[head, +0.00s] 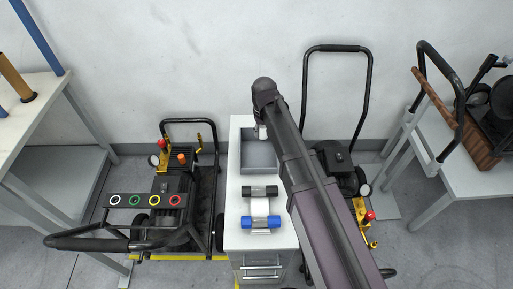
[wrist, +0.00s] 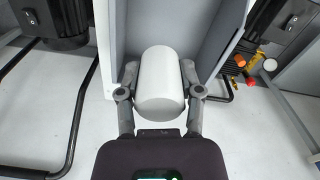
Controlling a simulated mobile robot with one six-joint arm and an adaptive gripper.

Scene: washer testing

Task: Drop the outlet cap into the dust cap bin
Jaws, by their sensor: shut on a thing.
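My gripper (wrist: 159,70) is shut on a white, rounded cylindrical cap (wrist: 160,85), the outlet cap, with one finger on each side of it. In the head view my gripper (head: 261,131) is over the back part of an open grey bin (head: 259,155), the dust cap bin, on the white cabinet. The bin's walls (wrist: 225,35) rise behind and beside the cap in the wrist view. The cap looks to be over the bin's opening; its exact height against the rim cannot be told. My arm hides the bin's right side in the head view.
On the cabinet (head: 233,205) in front of the bin lie a black-ended roller (head: 260,191) and a blue-ended one (head: 261,222). A pressure washer with coloured rings (head: 145,200) stands to the left. Another washer (head: 338,155) stands to the right, partly behind my arm.

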